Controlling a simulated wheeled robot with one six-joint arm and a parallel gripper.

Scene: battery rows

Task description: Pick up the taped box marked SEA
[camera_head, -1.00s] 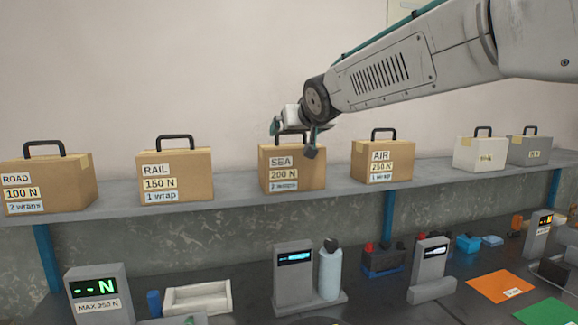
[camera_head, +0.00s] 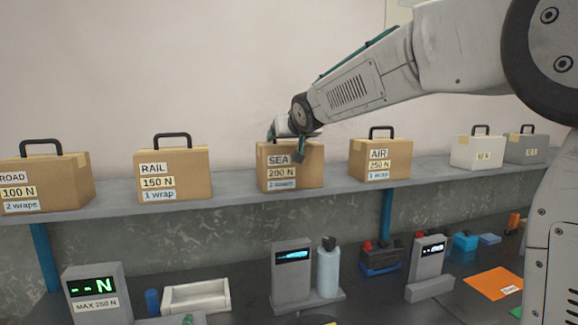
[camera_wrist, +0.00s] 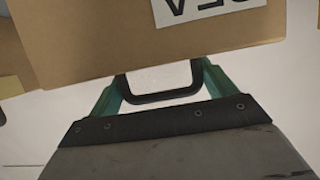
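The brown taped box marked SEA (camera_head: 290,178) stands upright on the grey shelf, with labels reading 200 N and 2 wraps. My gripper (camera_head: 287,144) is at its top, in front of the handle. In the wrist view, the box (camera_wrist: 90,45) fills the upper part, with its label upside down. Its black handle (camera_wrist: 160,97) lies between the two green fingers of my gripper (camera_wrist: 160,78), one finger at each side. The fingers are spread wide; whether they touch the handle is not clear. Their tips are partly hidden by the box.
Boxes ROAD (camera_head: 60,180), RAIL (camera_head: 185,180) and AIR (camera_head: 398,168) share the shelf (camera_head: 235,198), with a white case (camera_head: 478,152) and a grey case (camera_head: 526,148) at right. Below, a bench carries display units (camera_head: 292,280), a bottle (camera_head: 328,268) and a tray (camera_head: 197,297).

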